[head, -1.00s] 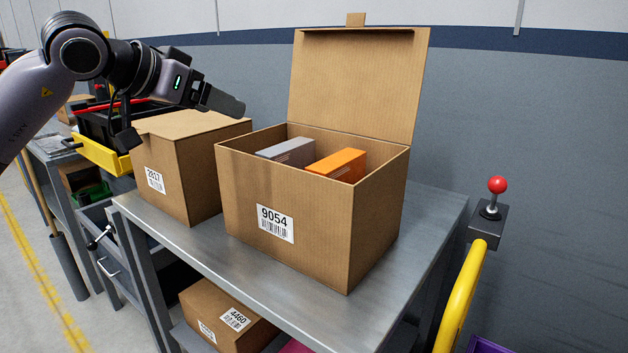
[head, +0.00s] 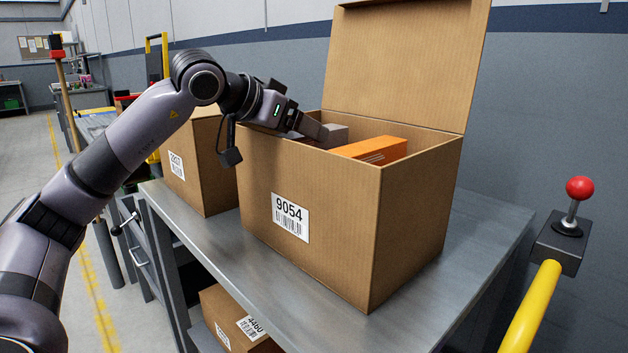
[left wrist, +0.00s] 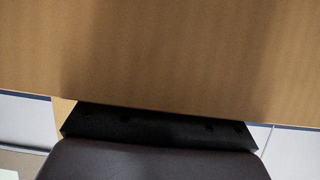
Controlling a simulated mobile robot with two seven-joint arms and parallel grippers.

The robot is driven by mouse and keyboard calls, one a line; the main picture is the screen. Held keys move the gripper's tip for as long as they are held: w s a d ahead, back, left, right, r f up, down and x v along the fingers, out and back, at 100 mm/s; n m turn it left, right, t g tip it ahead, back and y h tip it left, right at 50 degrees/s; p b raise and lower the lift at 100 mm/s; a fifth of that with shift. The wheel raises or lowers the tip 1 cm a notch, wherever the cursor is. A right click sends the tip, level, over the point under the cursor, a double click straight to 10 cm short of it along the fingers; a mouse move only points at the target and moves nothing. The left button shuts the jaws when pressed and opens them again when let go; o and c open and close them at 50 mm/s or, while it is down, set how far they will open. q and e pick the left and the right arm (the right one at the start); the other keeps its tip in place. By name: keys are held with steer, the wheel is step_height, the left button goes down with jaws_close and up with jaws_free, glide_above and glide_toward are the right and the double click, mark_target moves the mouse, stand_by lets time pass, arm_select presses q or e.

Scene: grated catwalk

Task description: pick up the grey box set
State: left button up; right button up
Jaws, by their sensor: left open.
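The grey box set (head: 335,134) stands inside the open cardboard carton (head: 340,225) labelled 9054, to the left of an orange box (head: 375,149). Only part of the grey set shows, behind my left fingers and the carton wall. My left gripper (head: 314,131) is open at the carton's left rim, its fingers pointing right over the opening in front of the grey set. I cannot tell whether they touch it. In the left wrist view, brown cardboard (left wrist: 170,50) fills the top, above a dark part of my gripper. My right gripper is out of view.
The carton's lid (head: 400,60) stands up at the back. A closed carton (head: 200,165) stands to its left on the metal table (head: 480,235). Another carton (head: 240,320) is on the shelf below. A red-knobbed lever (head: 578,190) and yellow rail (head: 530,305) are at right.

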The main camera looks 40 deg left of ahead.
mark_target(338, 137)
arm_select(q)
steer(key=shift+x, duration=1.3)
jaws_close()
steer(key=shift+r, duration=0.1)
